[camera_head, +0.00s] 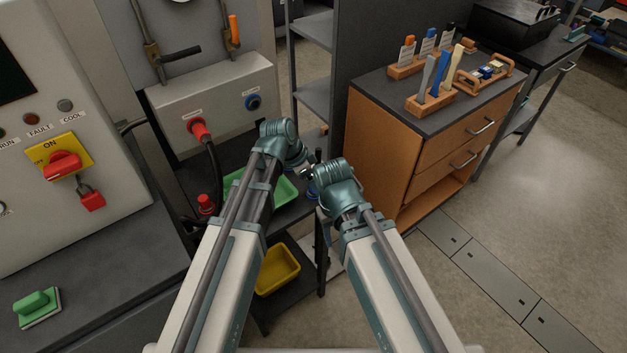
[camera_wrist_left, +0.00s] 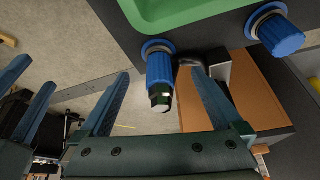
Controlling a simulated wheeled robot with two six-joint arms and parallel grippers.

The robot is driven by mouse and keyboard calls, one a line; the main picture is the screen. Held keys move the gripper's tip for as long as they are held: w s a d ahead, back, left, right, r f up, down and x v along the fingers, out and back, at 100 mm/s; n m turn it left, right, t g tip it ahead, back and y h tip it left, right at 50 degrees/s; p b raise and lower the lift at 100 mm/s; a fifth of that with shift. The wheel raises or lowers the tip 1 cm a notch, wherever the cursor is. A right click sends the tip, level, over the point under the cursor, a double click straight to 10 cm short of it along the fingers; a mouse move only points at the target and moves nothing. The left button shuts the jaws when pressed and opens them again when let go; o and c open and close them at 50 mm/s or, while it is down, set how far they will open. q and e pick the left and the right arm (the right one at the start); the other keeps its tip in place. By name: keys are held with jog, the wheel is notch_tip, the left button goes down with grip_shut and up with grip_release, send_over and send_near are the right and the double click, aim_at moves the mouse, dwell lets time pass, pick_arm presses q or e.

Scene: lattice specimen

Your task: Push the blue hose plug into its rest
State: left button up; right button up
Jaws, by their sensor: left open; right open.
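In the left wrist view, a blue ribbed cylinder (camera_wrist_left: 158,68), which looks like the blue hose plug, has a grey ring at one end and a dark tip at the other. My left gripper (camera_wrist_left: 159,75) is open, with one finger on each side of it; I cannot tell if they touch. A second blue ribbed piece (camera_wrist_left: 278,34) with a grey ring sits on the dark shelf edge. My right gripper (camera_head: 311,184) is open beside the left one. The arms hide most of this area in the head view.
A red plug (camera_head: 198,129) with a black hose sits on the grey box (camera_head: 222,98). A green tray (camera_head: 287,190) lies on the cart shelf, with a yellow bin (camera_head: 278,269) below. A wooden drawer cabinet (camera_head: 417,173) stands close on the right. Floor is clear farther right.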

pick_arm(q)
jog(key=shift+r, duration=0.1)
jog(key=shift+p+v, duration=2.3)
jog(key=shift+v, duration=0.15)
pick_arm(e)
jog(key=shift+r, duration=2.3)
pick_arm(q)
jog(key=shift+r, duration=0.15)
pick_arm(e)
jog(key=shift+r, duration=0.15)
pick_arm(q)
jog(key=p+v, duration=1.2)
jog(key=v, duration=0.1)
jog(key=shift+a+r+p, duration=0.2)
jog(key=shift+p, duration=0.15)
pick_arm(e)
notch_tip(320, 180, up, 12)
jog(key=shift+r, duration=0.2)
pick_arm(q)
jog(key=shift+s, duration=0.1)
